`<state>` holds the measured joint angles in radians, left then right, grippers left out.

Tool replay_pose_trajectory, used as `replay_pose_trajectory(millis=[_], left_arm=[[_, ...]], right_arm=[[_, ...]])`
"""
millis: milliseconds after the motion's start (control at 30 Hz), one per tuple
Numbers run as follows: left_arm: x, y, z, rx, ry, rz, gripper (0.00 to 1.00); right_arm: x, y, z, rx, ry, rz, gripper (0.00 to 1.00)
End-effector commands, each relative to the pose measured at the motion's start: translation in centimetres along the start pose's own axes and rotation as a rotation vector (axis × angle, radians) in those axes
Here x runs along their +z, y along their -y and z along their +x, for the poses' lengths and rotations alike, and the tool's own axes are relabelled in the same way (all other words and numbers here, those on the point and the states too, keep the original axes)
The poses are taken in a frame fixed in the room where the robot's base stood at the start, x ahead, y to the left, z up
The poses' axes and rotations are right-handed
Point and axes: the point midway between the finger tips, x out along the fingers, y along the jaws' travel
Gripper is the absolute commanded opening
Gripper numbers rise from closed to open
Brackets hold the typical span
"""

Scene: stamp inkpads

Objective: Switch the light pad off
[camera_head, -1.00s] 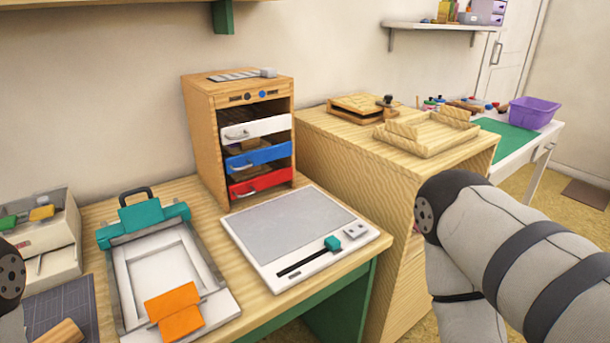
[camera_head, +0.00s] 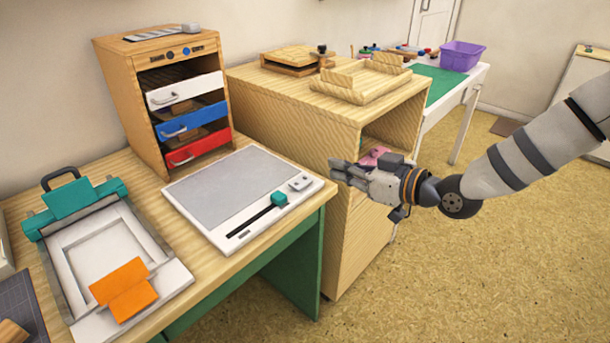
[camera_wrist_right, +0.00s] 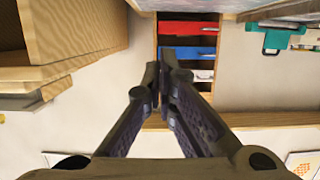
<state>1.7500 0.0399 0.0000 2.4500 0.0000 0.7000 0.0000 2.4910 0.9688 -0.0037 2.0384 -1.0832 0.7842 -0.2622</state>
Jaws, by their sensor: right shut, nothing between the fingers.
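The light pad (camera_head: 212,187) lies flat on the wooden desk, a white board with a grey panel. A teal slider knob (camera_head: 279,199) sits in a dark slot along its front edge, toward the right end. A small light-grey switch block (camera_head: 300,182) is at its right corner. My right gripper (camera_head: 338,170) is shut and empty, to the right of the pad and apart from it, in front of the wooden cabinet. In the right wrist view its fingertips (camera_wrist_right: 166,62) are together. My left gripper is not in view.
A drawer unit (camera_head: 118,88) with white, blue and red drawers stands behind the pad. A teal and white press (camera_head: 95,250) with an orange piece is to its left. The wooden cabinet (camera_head: 290,140) stands close on the right, with open floor (camera_head: 450,270) in front.

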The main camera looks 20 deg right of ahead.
Motion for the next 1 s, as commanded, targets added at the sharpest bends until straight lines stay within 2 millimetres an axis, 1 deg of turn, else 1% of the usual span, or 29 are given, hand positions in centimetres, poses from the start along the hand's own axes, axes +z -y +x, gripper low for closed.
replay_pose_trajectory(millis=[167,267,400,600,667,700,800,900,1000], left_arm=[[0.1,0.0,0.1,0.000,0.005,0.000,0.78],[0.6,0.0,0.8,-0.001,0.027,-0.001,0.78],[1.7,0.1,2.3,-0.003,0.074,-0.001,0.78],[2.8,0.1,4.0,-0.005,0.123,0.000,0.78],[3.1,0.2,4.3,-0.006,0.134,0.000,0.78],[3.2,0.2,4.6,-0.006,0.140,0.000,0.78],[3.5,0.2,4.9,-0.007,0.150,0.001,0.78],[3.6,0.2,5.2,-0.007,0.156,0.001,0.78],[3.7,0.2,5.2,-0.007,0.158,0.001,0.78]], right_arm=[[0.2,0.1,0.2,-0.001,0.004,0.001,0.00],[0.6,0.1,1.4,-0.003,0.010,0.002,0.00],[1.1,0.1,4.3,-0.003,0.016,0.004,0.00],[1.0,0.1,8.7,-0.003,0.014,0.004,0.00],[0.9,0.1,10.0,-0.002,0.012,0.004,0.00],[1.3,0.1,10.5,-0.002,0.015,0.006,0.00],[2.8,0.1,10.7,-0.001,0.012,0.008,0.00],[3.7,0.1,10.9,-0.001,0.008,0.005,0.00],[4.0,0.1,11.0,-0.001,0.005,0.003,0.00]])
